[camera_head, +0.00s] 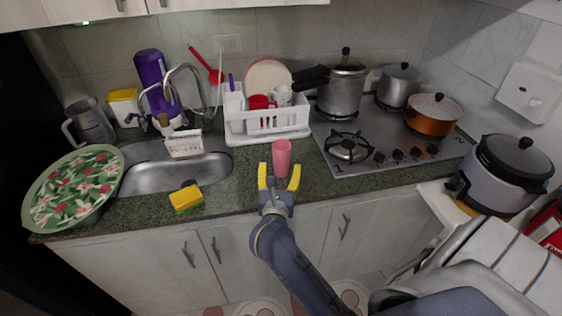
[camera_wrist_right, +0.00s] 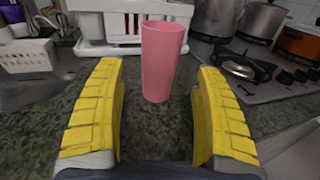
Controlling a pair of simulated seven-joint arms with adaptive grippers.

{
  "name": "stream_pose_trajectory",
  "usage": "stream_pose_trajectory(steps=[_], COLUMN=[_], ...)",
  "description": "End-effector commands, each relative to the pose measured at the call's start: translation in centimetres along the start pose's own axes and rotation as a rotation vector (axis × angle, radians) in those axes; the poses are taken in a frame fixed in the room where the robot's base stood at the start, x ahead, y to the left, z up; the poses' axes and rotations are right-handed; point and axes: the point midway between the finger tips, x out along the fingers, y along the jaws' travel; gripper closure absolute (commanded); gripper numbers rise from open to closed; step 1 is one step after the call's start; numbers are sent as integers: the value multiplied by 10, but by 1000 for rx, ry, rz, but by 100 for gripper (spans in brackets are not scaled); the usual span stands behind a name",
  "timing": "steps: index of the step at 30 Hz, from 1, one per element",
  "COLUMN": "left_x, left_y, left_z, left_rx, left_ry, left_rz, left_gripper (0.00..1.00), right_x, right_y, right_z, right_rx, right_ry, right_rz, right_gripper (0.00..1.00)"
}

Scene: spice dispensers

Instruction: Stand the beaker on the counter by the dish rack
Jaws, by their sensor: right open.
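The pink beaker (camera_head: 281,157) stands upright on the dark granite counter (camera_head: 225,200), just in front of the white dish rack (camera_head: 268,124). My right gripper (camera_head: 279,178) is open, with its yellow fingers on the near side of the beaker. In the right wrist view the beaker (camera_wrist_right: 160,62) stands beyond the open fingertips (camera_wrist_right: 160,85), with counter showing between it and each finger. The fingers look apart from the beaker. My left gripper is not in view.
A yellow sponge (camera_head: 186,198) lies left of my gripper by the sink (camera_head: 178,172). The gas stove (camera_head: 350,152) with pots is on the right. A rice cooker (camera_head: 505,170) stands at far right. Bare counter lies between sponge and beaker.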

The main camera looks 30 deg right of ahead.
Motion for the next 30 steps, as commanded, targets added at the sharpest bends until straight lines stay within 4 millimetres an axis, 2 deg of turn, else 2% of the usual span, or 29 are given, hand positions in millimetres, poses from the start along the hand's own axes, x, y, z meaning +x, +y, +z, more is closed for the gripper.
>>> stream_pose_trajectory(steps=[1,6,12,30], left_x=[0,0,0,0], left_y=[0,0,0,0], left_z=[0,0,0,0], left_rx=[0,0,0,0], left_ry=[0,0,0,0], left_rz=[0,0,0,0], left_gripper=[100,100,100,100], right_x=[-9,-32,-46,-50], right_y=[0,0,0,0], right_z=[-1,0,0,0], right_rx=[1,0,0,0], right_ry=[3,1,0,0], right_rz=[1,1,0,0], right_gripper=[29,29,29,29])
